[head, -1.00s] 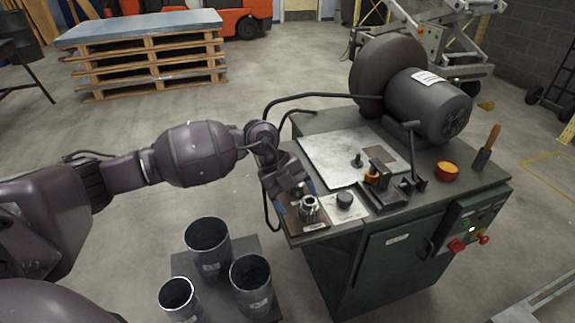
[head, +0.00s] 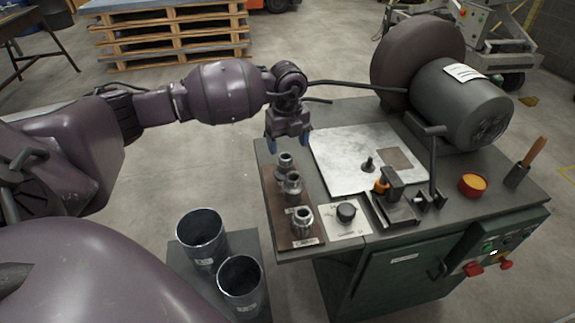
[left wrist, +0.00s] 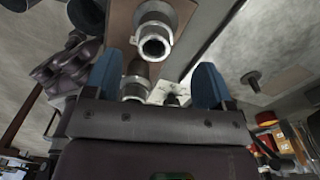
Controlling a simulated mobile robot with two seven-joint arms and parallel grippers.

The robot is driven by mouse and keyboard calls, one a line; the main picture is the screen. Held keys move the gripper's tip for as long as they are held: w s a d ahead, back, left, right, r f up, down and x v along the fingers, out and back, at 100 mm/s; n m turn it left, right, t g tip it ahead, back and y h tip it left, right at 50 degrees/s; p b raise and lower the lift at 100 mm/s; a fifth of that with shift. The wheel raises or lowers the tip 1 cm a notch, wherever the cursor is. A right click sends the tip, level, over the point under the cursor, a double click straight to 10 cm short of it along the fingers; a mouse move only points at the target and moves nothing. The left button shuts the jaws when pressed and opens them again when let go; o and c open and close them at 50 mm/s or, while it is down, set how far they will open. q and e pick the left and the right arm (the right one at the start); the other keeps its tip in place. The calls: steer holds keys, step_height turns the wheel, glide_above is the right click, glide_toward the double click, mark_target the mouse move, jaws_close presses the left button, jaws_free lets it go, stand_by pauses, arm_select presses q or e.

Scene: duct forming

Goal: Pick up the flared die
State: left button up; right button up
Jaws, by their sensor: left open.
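Three grey metal dies stand in a row on a brown board (head: 279,226) at the left end of the bench: a far die (head: 285,161), a middle die (head: 292,184) and a near die (head: 302,220). I cannot tell from their shapes which is the flared one. My left gripper (head: 288,147) is open and empty, with blue fingertips just above and behind the far die. In the left wrist view, one die (left wrist: 155,36) shows beyond and between the open fingers, with another (left wrist: 135,80) partly hidden by the gripper body. My right gripper is not in view.
The green bench carries a metal plate (head: 350,165), a black knob (head: 346,212), a small clamp fixture (head: 395,200), an orange-filled cup (head: 472,184) and a large motor (head: 461,103). Open metal cylinders (head: 202,238) stand on a lower stand at the left front.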

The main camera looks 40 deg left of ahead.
mark_target(286, 162)
arm_select(q)
steer(key=shift+f, duration=0.9)
steer(key=f, duration=0.1)
steer(key=f+b, duration=0.1)
steer(key=f, duration=0.3)
steer(key=shift+s+a, duration=0.1)
steer(key=shift+s, duration=0.2)
steer(key=shift+r, duration=0.1)
steer(key=shift+c, duration=0.4)
steer(key=c, duration=1.2)
